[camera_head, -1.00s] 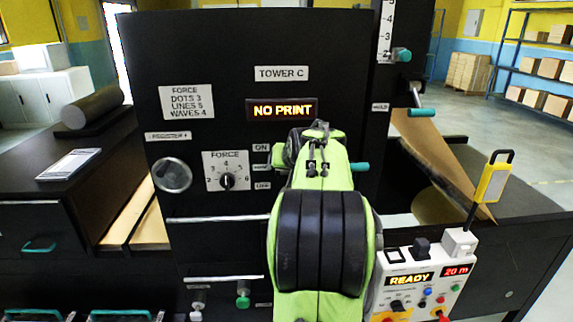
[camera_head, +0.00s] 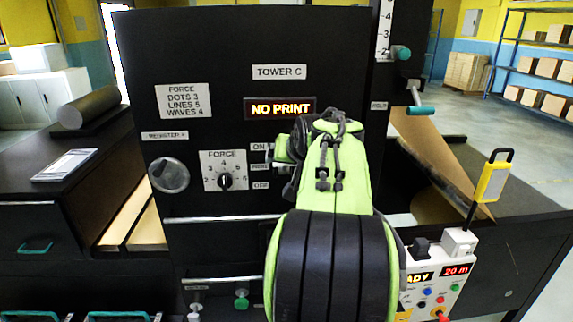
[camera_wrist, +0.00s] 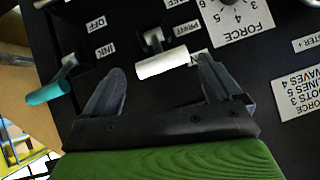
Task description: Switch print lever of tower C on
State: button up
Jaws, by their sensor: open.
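The tower C panel (camera_head: 210,60) is black, with a lit display (camera_head: 280,108) reading "NO PRINT". In the wrist view the print lever (camera_wrist: 164,64) has a white cylindrical handle on a metal bracket, beside a "PRINT" label (camera_wrist: 180,28). My gripper (camera_wrist: 162,66) is open, its two dark fingers on either side of the white handle, with gaps visible at both ends. I cannot tell how deep the fingertips reach. An "ON" label is partly hidden by the right finger. In the head view my green arm hides the lever and fingertips.
A teal-handled ink lever (camera_wrist: 50,92) is left of my left finger in the wrist view. The force dial (camera_head: 225,181) sits left of the arm. A control box (camera_head: 432,285) is low at right, partly behind my arm. A brown paper web (camera_head: 440,155) slopes behind it.

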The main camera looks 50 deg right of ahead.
jog(key=v, duration=1)
jog(key=shift+d, duration=0.1)
